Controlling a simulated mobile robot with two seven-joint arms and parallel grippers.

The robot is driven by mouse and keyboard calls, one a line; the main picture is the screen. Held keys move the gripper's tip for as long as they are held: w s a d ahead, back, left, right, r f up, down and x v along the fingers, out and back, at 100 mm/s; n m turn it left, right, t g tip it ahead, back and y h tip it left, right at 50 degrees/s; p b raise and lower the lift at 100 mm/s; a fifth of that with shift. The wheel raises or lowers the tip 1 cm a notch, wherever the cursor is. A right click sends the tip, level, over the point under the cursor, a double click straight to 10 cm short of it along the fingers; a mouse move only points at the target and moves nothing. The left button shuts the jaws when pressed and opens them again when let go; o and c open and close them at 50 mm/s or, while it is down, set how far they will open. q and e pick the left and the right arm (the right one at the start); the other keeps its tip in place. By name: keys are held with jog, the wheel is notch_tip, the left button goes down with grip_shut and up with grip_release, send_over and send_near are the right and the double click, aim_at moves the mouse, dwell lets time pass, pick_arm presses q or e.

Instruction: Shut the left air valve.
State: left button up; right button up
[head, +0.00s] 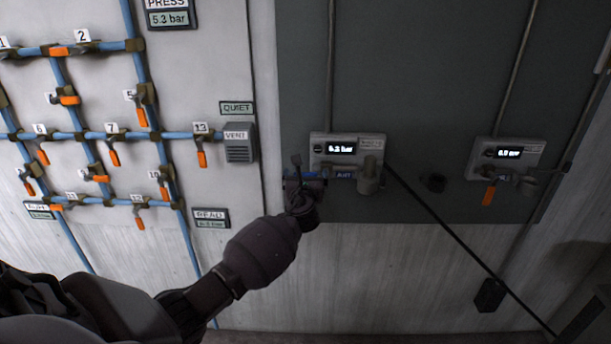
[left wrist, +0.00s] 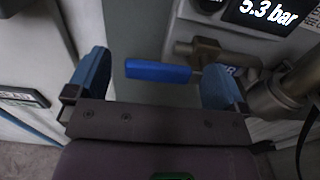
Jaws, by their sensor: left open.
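The left air valve unit (head: 348,150) is on the dark wall panel, with a lit display that reads about 5.3 bar. In the left wrist view its blue lever handle (left wrist: 158,72) lies roughly level, joined to a brass-coloured valve body (left wrist: 205,50). My left gripper (head: 301,188) is at the left side of this unit. In the left wrist view, the left gripper (left wrist: 156,80) is open, with one blue finger on each side of the handle. The handle shows between the fingers, and I cannot tell whether the right finger touches it. My right gripper is not in view.
A second unit (head: 505,153) to the right has an orange handle (head: 489,194) hanging down. On the left wall, blue pipes (head: 180,136) carry several numbered orange-handled valves. A grey vent box (head: 239,143) is near my left gripper. A black cable runs down to the right.

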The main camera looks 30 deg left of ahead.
pick_arm(q)
jog(key=shift+w+a, duration=0.3)
jog(key=shift+w, duration=0.15)
jog(key=shift+c, duration=0.5)
jog(key=c, duration=1.2)
